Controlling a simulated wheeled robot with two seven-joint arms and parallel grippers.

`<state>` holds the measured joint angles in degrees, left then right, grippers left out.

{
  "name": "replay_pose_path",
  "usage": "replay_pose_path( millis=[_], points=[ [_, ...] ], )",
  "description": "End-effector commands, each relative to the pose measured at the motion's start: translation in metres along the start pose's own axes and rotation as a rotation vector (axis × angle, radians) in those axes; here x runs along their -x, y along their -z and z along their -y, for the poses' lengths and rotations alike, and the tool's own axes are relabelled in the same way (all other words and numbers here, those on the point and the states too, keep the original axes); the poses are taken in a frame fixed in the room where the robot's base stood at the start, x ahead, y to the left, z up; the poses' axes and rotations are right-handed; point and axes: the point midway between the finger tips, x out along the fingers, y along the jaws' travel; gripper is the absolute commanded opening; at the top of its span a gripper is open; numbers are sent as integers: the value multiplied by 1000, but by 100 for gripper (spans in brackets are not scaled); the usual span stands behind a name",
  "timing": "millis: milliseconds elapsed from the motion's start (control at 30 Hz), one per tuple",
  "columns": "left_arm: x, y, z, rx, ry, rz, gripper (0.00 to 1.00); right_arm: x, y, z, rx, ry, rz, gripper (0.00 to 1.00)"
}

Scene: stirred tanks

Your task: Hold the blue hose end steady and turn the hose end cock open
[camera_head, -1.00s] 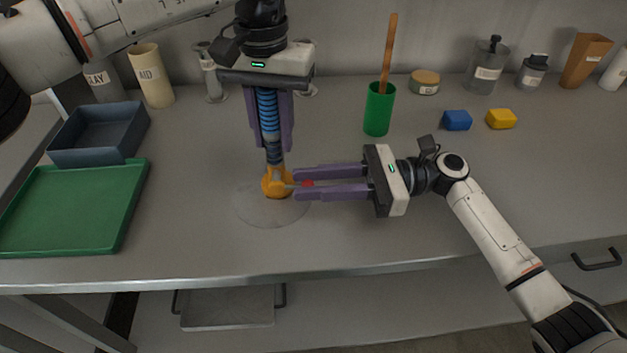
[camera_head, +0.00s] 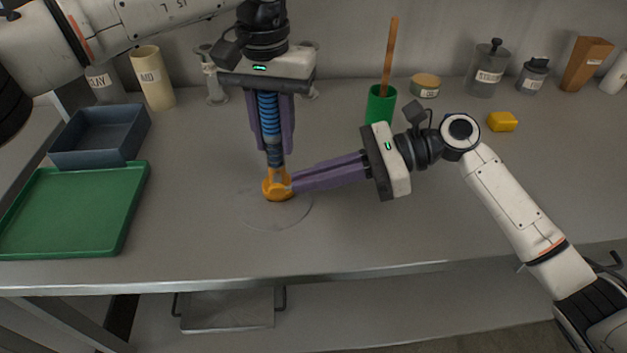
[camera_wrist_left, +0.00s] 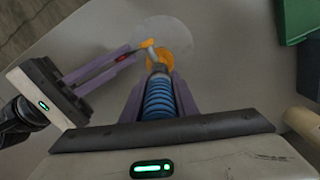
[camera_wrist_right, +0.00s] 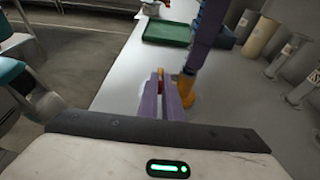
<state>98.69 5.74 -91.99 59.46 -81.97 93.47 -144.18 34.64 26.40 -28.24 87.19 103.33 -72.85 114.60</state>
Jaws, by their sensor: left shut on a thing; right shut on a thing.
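The blue hose end (camera_head: 268,112) hangs upright, ribbed, with a grey metal lower part. My left gripper (camera_head: 273,148) is shut around it from above; the hose also shows in the left wrist view (camera_wrist_left: 159,98). Below is an orange fitting (camera_head: 277,187), just above or touching the worktop; I cannot tell which. My right gripper (camera_head: 293,181) comes from the right, its fingers at the fitting's side. It is shut on the cock's handle, seen as a small red part (camera_wrist_left: 122,58) between the fingers in the left wrist view. The fingers hide most of the handle.
A faint round patch (camera_head: 290,215) lies on the worktop beneath the fitting. A green tray (camera_head: 70,215) and a dark bin (camera_head: 98,150) are at left. A green cup (camera_head: 380,105) with a wooden stick, jars and a yellow block (camera_head: 502,121) stand behind. The front middle is clear.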

Motion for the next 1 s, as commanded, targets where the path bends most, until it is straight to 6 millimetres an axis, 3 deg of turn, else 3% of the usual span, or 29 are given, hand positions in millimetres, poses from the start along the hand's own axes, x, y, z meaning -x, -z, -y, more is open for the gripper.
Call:
replay_pose_path(
  millis=[400, 933, 1000],
  points=[
    [0, 0, 0, 0, -1, -1, 2, -2, -13, 0, 2, -1, -199, 0],
    [0, 0, -1, 0, -1, -2, 2, -2, -14, 0, -1, 1, -226, 0],
    [0, 0, -1, 0, -1, -2, 2, -2, -14, 0, -1, 1, -226, 16]
  ],
)
